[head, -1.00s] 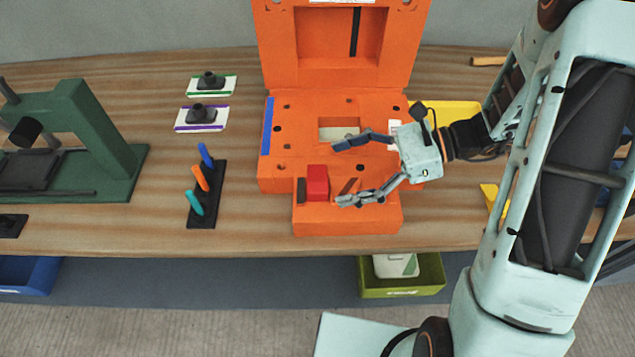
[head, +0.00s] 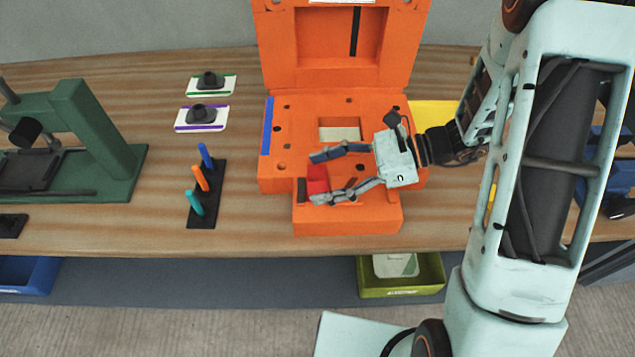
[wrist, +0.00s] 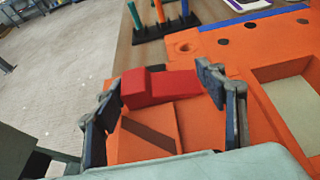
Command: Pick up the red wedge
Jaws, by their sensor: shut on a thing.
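The red wedge (head: 317,181) sits on the front ledge of the orange mould (head: 350,222), partly hidden by my gripper's fingers in the head view. My gripper (head: 315,178) reaches in from the right with one finger on the wedge's far side and one on its near side. In the wrist view the red wedge (wrist: 160,88) lies between the fingertips of my gripper (wrist: 163,85), which is shut on it. The wedge appears to rest on the ledge; I cannot tell whether it is lifted.
The mould's raised orange lid (head: 280,45) stands behind. A black rack (head: 207,210) with coloured pegs is to the left, near a green press (head: 105,140). Two cards with dark knobs lie behind the rack. A yellow tray (head: 432,115) is right of the mould.

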